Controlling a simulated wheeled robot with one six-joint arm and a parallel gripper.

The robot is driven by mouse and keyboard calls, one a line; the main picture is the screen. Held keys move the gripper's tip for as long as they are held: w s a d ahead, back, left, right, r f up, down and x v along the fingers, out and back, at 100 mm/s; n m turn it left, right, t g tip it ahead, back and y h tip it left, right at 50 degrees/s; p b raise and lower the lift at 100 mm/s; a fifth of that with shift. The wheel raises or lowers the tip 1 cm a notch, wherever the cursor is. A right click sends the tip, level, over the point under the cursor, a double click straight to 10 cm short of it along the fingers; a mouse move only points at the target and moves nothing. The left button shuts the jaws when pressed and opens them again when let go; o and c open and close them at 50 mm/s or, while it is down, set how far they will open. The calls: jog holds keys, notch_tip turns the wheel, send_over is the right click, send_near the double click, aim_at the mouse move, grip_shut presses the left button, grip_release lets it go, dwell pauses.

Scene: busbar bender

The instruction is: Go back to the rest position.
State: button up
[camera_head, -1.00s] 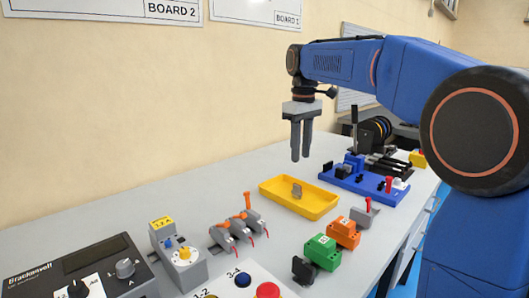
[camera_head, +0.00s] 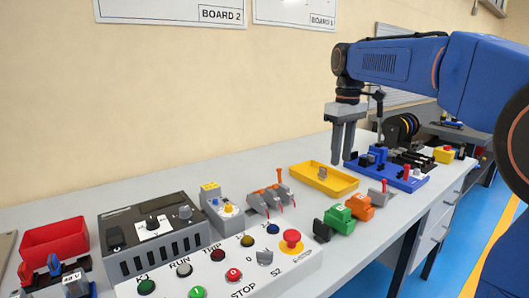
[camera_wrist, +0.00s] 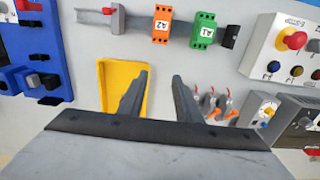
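My gripper (camera_head: 343,158) points straight down, with its two fingers apart and nothing between them. In the head view it hangs in front of the wall, near the back right of the yellow tray (camera_head: 309,186) and left of the blue bender (camera_head: 398,180). In the wrist view the open fingers (camera_wrist: 160,76) reach over the table, and the yellow tray (camera_wrist: 107,78) is partly hidden behind the left finger.
An orange block (camera_head: 359,207) and a green block (camera_head: 338,218) stand in front of the tray. Levered clamps (camera_head: 268,200), a grey-black power unit (camera_head: 150,238), a button panel (camera_head: 225,276) and a red bin (camera_head: 55,243) line the table leftward. The air above the table is clear.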

jog(key=s+d+f+m+t, duration=0.15)
jog(key=s+f, duration=0.25)
jog(key=s, duration=0.5)
jog(key=s+d+f+m+t, duration=0.1)
jog(key=s+d+f+m, duration=0.15)
jog(key=s, duration=0.65)
jog(key=s+d+f+m+t, duration=0.2)
jog(key=s+d+f+m, duration=0.1)
jog(key=s+f, duration=1.1)
jog(key=shift+s+f, duration=0.3)
jog(key=shift+f, duration=0.25)
